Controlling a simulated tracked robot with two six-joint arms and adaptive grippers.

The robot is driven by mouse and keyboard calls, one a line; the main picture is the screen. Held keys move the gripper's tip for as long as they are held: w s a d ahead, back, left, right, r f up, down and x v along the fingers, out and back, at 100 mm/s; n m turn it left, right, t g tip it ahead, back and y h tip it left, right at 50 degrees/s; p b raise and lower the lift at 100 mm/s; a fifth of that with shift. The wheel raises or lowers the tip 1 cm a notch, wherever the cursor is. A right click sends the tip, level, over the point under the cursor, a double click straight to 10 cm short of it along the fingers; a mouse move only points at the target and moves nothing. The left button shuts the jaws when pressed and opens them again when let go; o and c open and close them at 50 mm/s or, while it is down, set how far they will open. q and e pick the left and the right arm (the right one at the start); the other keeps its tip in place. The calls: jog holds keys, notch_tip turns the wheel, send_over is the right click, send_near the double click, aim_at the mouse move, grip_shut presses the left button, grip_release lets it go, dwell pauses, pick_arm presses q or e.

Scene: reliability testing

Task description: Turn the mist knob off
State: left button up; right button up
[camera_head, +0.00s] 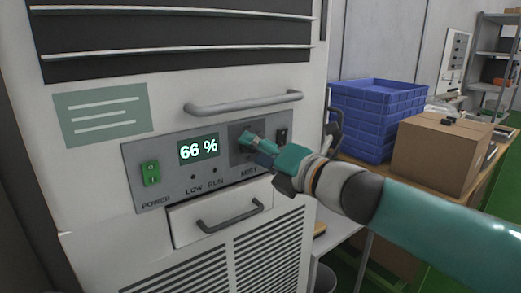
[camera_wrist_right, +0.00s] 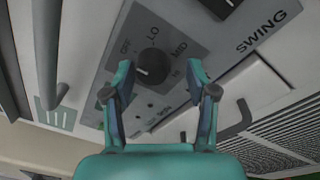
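In the head view my right gripper (camera_head: 255,144) is in front of the MIST plate (camera_head: 236,131) and hides the knob. My left gripper is not in view.
The control panel (camera_head: 135,163) has a green POWER switch (camera_head: 151,173), a 66 % display (camera_head: 198,149) and a dark switch (camera_head: 282,135) right of the knob. A bar handle (camera_head: 240,104) is above and a drawer handle (camera_head: 230,218) below. Blue crates (camera_head: 375,105) and a carton (camera_head: 435,155) stand right.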

jog(key=shift+s+r, duration=0.1)
jog(key=shift+r, duration=0.1)
jog(key=shift+s+d, duration=0.1)
jog(key=v, duration=1.1)
jog(key=shift+s+d+f, duration=0.2)
jog(key=shift+s, duration=0.1)
